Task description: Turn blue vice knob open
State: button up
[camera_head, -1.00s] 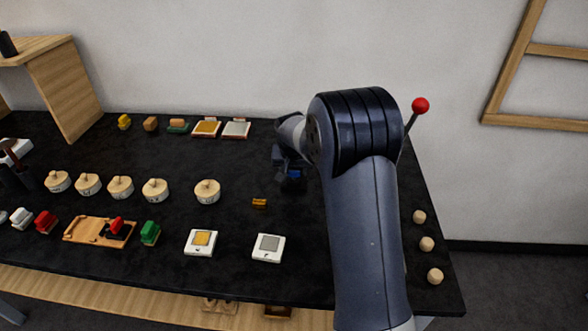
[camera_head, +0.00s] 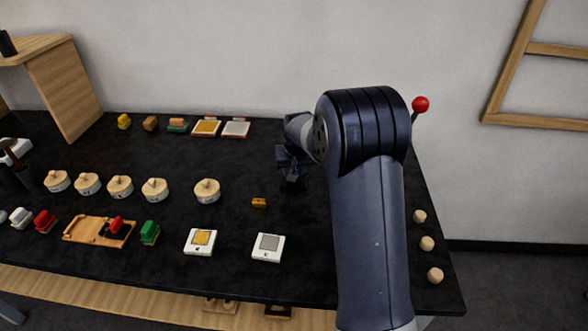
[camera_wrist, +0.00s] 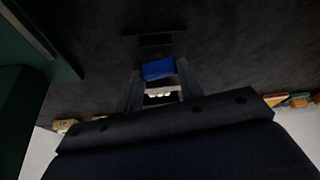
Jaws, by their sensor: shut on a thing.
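The blue knob (camera_wrist: 158,69) shows as a small blue block between the fingers in the wrist view. My gripper (camera_wrist: 158,77) is shut on it. In the head view my gripper (camera_head: 291,173) is over the black table, left of my large arm link, and the knob is almost wholly hidden there. I cannot make out the vice body for certain. A dark green shape (camera_wrist: 60,58) fills the left side of the wrist view, and I cannot tell what it is.
A small orange piece (camera_head: 259,202) lies left of and nearer than my gripper. Several round wooden pots (camera_head: 207,191) stand in a row farther left. A red ball on a rod (camera_head: 420,104) stands at the right. The black table (camera_head: 245,160) is bare just left of my gripper.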

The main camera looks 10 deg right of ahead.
jog(key=n+y+b, duration=0.1)
jog(key=n, duration=0.2)
jog(key=n+y+b, duration=0.1)
jog(key=n+b, duration=0.1)
jog(key=n, duration=0.1)
jog(key=shift+w+d+f+g+y, duration=0.1)
jog(key=shift+d+g+y, duration=0.1)
jog(key=shift+g+y, duration=0.1)
jog(key=n, duration=0.3)
jog(key=n+g+y+b, duration=0.1)
jog(key=n, duration=0.2)
jog(key=shift+d+y, duration=0.1)
jog(key=shift+y, duration=0.2)
jog(key=shift+g, duration=0.3)
jog(key=o, duration=1)
